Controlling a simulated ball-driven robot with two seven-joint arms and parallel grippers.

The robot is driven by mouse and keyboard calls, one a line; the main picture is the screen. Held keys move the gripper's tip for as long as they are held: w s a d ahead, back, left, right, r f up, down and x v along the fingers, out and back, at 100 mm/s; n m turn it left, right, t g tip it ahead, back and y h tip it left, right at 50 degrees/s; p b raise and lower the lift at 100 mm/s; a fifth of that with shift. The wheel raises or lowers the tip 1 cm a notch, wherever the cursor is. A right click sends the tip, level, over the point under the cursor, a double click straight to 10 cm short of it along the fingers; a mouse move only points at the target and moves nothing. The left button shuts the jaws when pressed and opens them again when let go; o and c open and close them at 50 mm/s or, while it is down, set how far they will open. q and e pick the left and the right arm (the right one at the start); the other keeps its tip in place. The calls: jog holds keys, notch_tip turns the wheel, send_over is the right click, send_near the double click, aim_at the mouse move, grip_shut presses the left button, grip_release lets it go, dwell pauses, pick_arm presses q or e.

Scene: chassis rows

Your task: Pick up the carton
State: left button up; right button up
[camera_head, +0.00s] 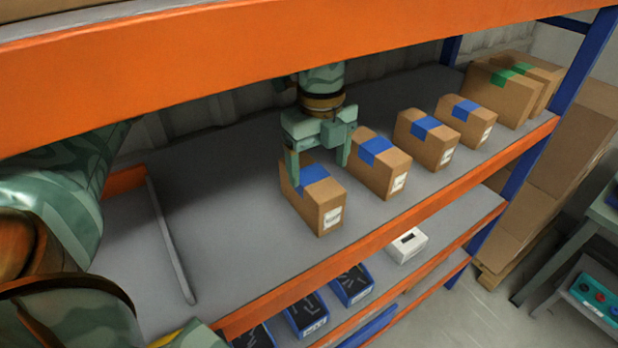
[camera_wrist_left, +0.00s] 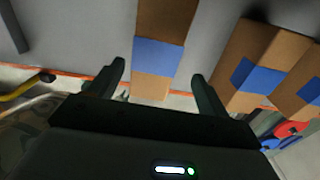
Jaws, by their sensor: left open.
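A row of brown cartons with blue tape stands on the grey shelf; the nearest carton (camera_head: 326,208) is at the left end of the row, upright, with a white label on its front. My left gripper (camera_head: 319,172) is open over that carton, one finger by its left side and the other by its far right side. In the left wrist view the carton (camera_wrist_left: 165,20) with its blue tape shows between the two open fingers (camera_wrist_left: 160,78). I cannot tell whether the fingers touch it. My right gripper is not in view.
Another blue-taped carton (camera_head: 386,182) stands close on the right, with more beyond it. Larger green-taped boxes (camera_head: 497,95) stand at the far end. An orange beam (camera_head: 250,60) crosses above. Blue bins (camera_head: 352,287) and a white box (camera_head: 406,246) are below.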

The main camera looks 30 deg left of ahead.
aim_at(319, 181)
pick_arm(q)
jog(key=f, duration=0.4)
jog(key=s+f, duration=0.1)
jog(key=f, duration=0.2)
jog(key=shift+f+p, duration=0.1)
jog(key=shift+p, duration=0.3)
jog(key=c, duration=1.4)
jog(key=shift+o, duration=0.2)
jog(key=shift+w+r, duration=0.1)
jog(key=shift+r, duration=0.45)
jog(key=shift+d+r+b, duration=0.2)
jog(key=shift+r, duration=0.4)
jog(key=shift+d+r+b, duration=0.2)
jog(key=shift+r, duration=0.4)
jog(key=s+d+b, duration=0.1)
jog(key=s+d, duration=0.2)
jog(key=d, duration=0.5)
jog(key=s+d+b, duration=0.2)
jog(key=s+d, duration=0.2)
jog(key=d, duration=0.4)
